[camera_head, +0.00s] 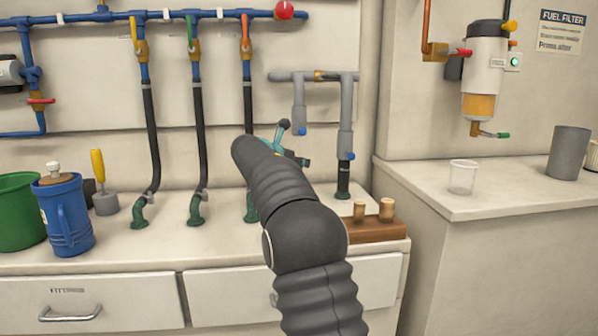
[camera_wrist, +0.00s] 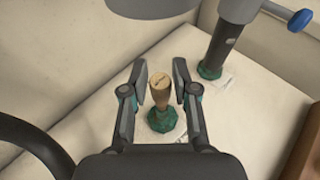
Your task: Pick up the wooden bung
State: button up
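In the wrist view, a tapered wooden bung (camera_wrist: 162,88) stands upright with its lower end in a green flanged fitting (camera_wrist: 163,121) on the white counter. My gripper (camera_wrist: 160,72) is open, with one finger on each side of the bung. A small gap shows at its left side; the right finger is very near, and I cannot tell whether it touches. In the head view, my arm hides this bung, and only part of my gripper (camera_head: 287,146) shows beyond it. Two other wooden bungs (camera_head: 359,210) (camera_head: 386,209) stand in a brown wooden block (camera_head: 376,231).
A grey pipe (camera_head: 345,130) runs down into a green fitting right of my gripper. Black hoses (camera_head: 150,140) stand to the left. A blue jug (camera_head: 65,215), green bucket (camera_head: 20,210) and yellow-handled tool (camera_head: 98,168) are at far left. A clear cup (camera_head: 462,177) stands on the right counter.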

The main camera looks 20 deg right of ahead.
jog(key=shift+c, duration=0.9)
jog(key=shift+r, duration=0.15)
